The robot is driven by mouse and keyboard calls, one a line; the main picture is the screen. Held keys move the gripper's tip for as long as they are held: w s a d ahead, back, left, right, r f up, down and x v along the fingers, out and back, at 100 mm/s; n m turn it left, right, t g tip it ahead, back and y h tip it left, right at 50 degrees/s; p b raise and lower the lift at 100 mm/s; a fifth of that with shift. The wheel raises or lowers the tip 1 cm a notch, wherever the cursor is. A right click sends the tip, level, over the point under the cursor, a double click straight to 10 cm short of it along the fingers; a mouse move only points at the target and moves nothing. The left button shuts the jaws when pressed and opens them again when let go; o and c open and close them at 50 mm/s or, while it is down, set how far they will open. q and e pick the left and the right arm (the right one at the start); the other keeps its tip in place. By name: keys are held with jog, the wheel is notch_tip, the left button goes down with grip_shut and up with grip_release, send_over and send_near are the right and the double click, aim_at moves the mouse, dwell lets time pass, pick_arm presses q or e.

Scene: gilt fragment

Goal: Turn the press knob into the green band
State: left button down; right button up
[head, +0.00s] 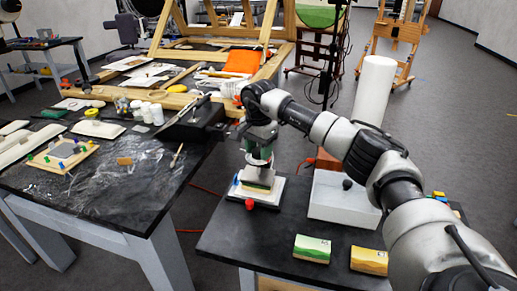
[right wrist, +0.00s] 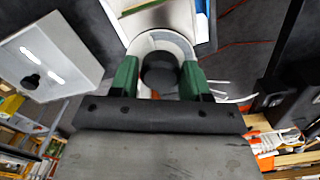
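The press (head: 275,196) has a white base and stands on the small dark table, with a red knob at its front and a blue one at its left. My right gripper (head: 259,150) points down over it. In the right wrist view, the green fingers of my right gripper (right wrist: 160,78) stand apart on either side of a round dark knob top (right wrist: 160,70) with a pale ring (right wrist: 158,40) around it. Whether they press on it is unclear. The green band and the knob's pointer cannot be made out. My left gripper is not in view.
A white box (head: 340,200) with a black ball-shaped handle and a tall white cylinder (head: 374,90) stand right of the press. Two painted blocks, green (head: 312,249) and yellow (head: 369,261), lie in front. A cluttered black table (head: 110,185) is at left.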

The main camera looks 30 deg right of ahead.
jog(key=c, duration=0.4)
jog(key=shift+c, duration=0.2)
jog(key=shift+m, duration=0.3)
